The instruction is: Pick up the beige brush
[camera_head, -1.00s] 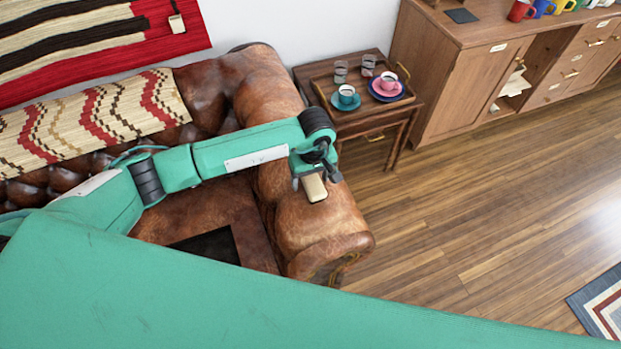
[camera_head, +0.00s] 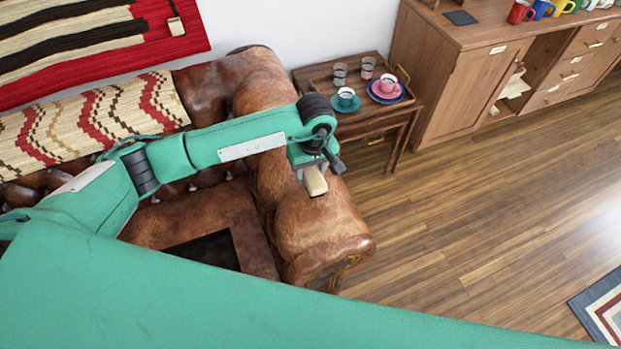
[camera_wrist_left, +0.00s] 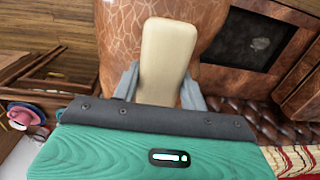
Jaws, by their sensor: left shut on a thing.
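The beige brush (camera_head: 315,181) is between the fingers of my left gripper (camera_head: 312,175), over the rolled arm of the brown leather sofa (camera_head: 325,225). In the left wrist view the brush (camera_wrist_left: 168,55) stands out lengthwise from between the two grey fingers of the gripper (camera_wrist_left: 160,88), which is shut on it. The brush's lower end is hidden by the gripper body. The brush appears held above the leather; I cannot tell the exact gap. My right gripper is not in view.
A small wooden side table (camera_head: 372,122) with cups, saucers and glasses stands just behind the sofa arm. A wooden cabinet (camera_head: 460,90) is at the back right. The wooden floor (camera_head: 470,220) to the right is mostly clear, with a rug (camera_head: 600,305) at its edge.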

